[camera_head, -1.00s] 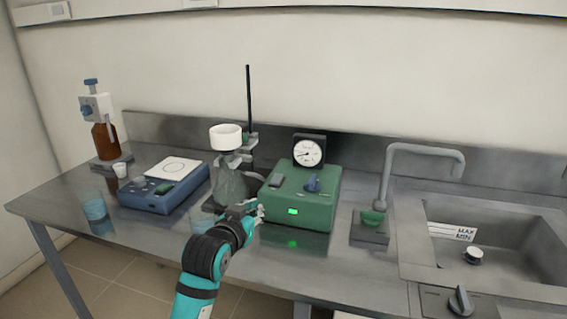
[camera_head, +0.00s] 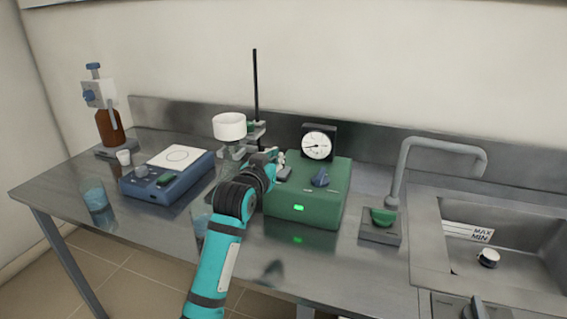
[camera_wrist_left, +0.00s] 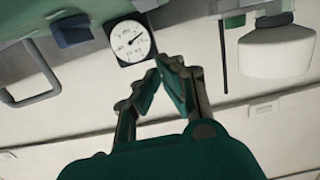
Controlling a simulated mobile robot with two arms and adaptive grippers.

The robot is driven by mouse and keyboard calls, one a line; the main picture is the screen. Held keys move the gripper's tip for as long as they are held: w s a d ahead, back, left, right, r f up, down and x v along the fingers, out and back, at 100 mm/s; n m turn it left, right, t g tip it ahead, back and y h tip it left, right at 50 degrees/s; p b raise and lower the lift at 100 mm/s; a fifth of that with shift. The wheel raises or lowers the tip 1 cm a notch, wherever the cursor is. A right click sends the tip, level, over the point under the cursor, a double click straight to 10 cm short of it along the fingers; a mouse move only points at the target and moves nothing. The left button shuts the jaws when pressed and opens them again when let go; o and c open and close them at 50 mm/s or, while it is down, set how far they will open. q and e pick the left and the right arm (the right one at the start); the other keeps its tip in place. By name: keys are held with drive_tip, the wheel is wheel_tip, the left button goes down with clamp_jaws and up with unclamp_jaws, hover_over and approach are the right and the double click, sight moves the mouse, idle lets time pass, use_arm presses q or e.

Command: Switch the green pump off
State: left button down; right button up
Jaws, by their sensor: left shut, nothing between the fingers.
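The green pump (camera_head: 325,208) stands on the bench with a lit green light on its front. On top are a grey switch (camera_head: 284,174), a blue knob (camera_head: 320,177) and a round dial gauge (camera_head: 318,145) at the back. My left gripper (camera_head: 280,157) is shut and empty, at the pump's upper left edge near the switch; contact cannot be told. In the left wrist view, which is upside down, the closed fingertips (camera_wrist_left: 166,66) show beside the gauge (camera_wrist_left: 129,40) and blue knob (camera_wrist_left: 72,31). My right gripper is out of view.
A white funnel (camera_head: 229,126) on a flask and a black stand rod (camera_head: 255,85) stand close left of my gripper. A blue stirrer (camera_head: 168,187), a beaker (camera_head: 95,197) and a brown bottle (camera_head: 110,127) are further left. A tap (camera_head: 440,145) and sink are right.

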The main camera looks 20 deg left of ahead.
use_arm(q)
hover_over(284, 173)
drive_tip(key=shift+s+f, duration=0.3)
drive_tip(key=shift+s, duration=0.05)
drive_tip(key=shift+w+f, duration=0.25)
drive_tip(key=shift+f, duration=0.95)
drive_tip(key=shift+w+f, duration=0.1)
drive_tip(key=shift+f, duration=0.7)
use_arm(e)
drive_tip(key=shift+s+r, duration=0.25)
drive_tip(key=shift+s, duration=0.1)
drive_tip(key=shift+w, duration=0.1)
